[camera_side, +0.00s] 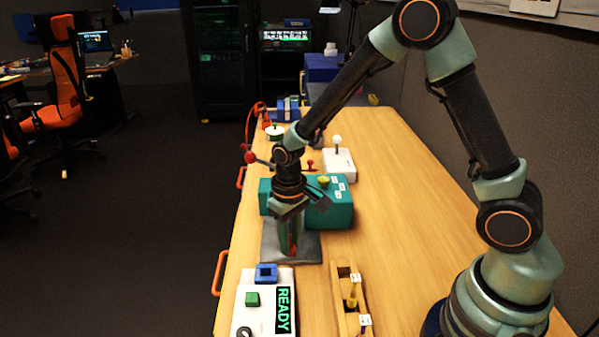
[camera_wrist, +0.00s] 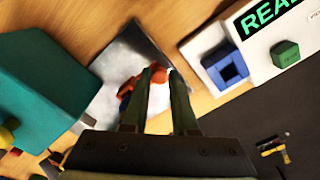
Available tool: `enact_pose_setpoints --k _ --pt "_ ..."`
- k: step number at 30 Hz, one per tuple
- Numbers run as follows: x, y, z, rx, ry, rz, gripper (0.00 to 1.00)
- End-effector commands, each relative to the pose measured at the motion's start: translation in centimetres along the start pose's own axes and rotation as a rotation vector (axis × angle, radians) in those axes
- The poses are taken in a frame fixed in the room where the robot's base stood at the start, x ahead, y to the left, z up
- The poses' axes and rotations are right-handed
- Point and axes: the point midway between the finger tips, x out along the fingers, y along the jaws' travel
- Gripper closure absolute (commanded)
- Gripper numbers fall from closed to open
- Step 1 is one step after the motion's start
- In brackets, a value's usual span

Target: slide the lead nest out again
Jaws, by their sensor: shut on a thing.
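My gripper (camera_side: 291,246) points down over a grey mat (camera_side: 312,251) in the side view, in front of a teal box (camera_side: 330,212). In the wrist view my gripper (camera_wrist: 160,75) is shut on a small red-orange piece (camera_wrist: 158,76), low over or on the mat. The fingers hide part of the piece. A blue square-holed block (camera_side: 266,271) sits at the far end of a white panel (camera_side: 246,322). The block also shows in the wrist view (camera_wrist: 212,70), with a dark hollow. I cannot tell which part is the lead nest.
The white panel bears a green button (camera_side: 252,299) and a lit READY display (camera_side: 282,310). A white-knobbed lever box (camera_side: 340,164) stands farther back. The table's right side is clear.

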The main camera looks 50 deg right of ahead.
Motion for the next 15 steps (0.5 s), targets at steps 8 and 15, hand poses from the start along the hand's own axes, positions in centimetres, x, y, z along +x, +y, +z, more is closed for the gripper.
enact_pose_setpoints --k 8,15 --pt "-0.1 -0.6 0.5 -0.002 0.001 0.000 1.00" --pt "-0.1 -2.4 2.3 -0.002 0.001 0.000 1.00"
